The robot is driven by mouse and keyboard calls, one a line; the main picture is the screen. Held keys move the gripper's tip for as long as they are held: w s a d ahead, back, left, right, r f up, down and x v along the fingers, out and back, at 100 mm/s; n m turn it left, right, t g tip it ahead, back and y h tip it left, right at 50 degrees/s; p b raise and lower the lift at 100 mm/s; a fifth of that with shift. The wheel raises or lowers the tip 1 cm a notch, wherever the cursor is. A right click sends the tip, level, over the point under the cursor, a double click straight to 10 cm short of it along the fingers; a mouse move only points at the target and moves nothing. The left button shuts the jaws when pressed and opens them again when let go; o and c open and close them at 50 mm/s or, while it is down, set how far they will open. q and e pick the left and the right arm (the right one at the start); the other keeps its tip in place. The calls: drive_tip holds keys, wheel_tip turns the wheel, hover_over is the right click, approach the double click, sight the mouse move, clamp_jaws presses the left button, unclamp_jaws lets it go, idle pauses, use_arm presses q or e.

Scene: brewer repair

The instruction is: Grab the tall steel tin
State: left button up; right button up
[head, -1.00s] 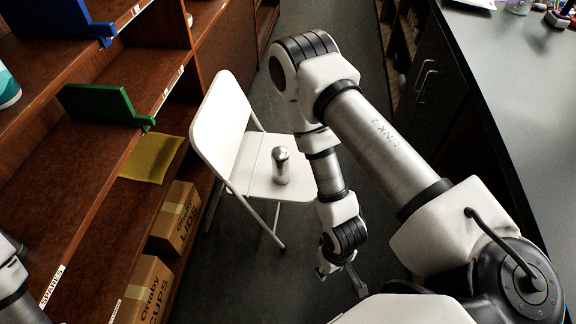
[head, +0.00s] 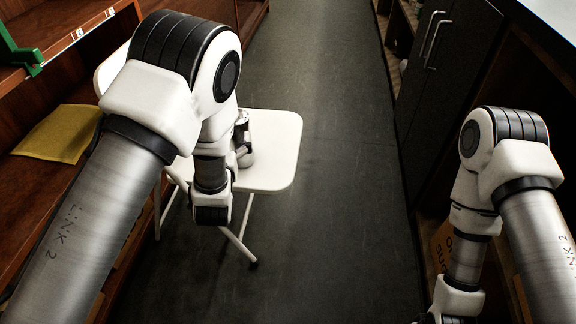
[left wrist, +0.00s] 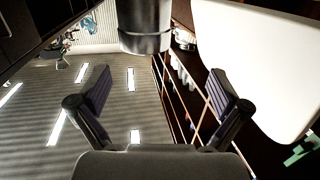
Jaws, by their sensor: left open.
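The tall steel tin (head: 246,157) stands on the white folding chair's seat (head: 275,150) in the head view, mostly hidden behind my left arm. In the left wrist view, which is upside down, a dark metallic cylinder that looks like the tin (left wrist: 146,42) reaches in from the top edge. My left gripper (left wrist: 160,88) is open and empty, its two fingers spread below the cylinder in that picture and apart from it. My left arm hides this gripper in the head view. My right arm is at the right; its gripper is out of the picture.
The chair's white back (left wrist: 260,60) is close at the right in the left wrist view. A dark cabinet (head: 440,90) stands at the right. The floor (head: 335,170) between is clear.

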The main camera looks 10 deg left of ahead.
sight(236, 138)
use_arm(q)
drive_tip(key=shift+m+t, duration=0.3)
drive_tip(key=f+b, duration=0.1)
drive_tip(key=w+d+f+b, duration=0.1)
drive_tip(key=f, duration=0.1)
drive_tip(key=d+f+b, duration=0.1)
drive_tip(key=b, duration=0.1)
drive_tip(key=shift+w+d+f, duration=0.15)
drive_tip(key=shift+f, duration=0.1)
drive_tip(key=shift+r+b, duration=0.15)
drive_tip(key=shift+b, duration=0.15)
drive_tip(key=shift+w+r, duration=0.15)
drive_tip(key=shift+w, duration=0.2)
drive_tip(key=w+b, duration=0.1)
drive_tip(key=w, duration=0.1)
drive_tip(key=w+a+b, duration=0.1)
drive_tip(key=w, duration=0.1)
drive_tip(key=w+b, duration=0.1)
drive_tip(key=w, duration=0.1)
drive_tip(key=shift+w+a+f, duration=0.2)
drive_tip(key=shift+f, duration=0.15)
drive_tip(key=shift+w, duration=0.3)
drive_tip(key=shift+r, duration=0.2)
use_arm(e)
wheel_tip(236, 138, down, 11)
drive_tip(key=shift+f, duration=0.15)
use_arm(q)
drive_tip(key=c, duration=1.4)
use_arm(e)
drive_tip(key=shift+d, duration=0.1)
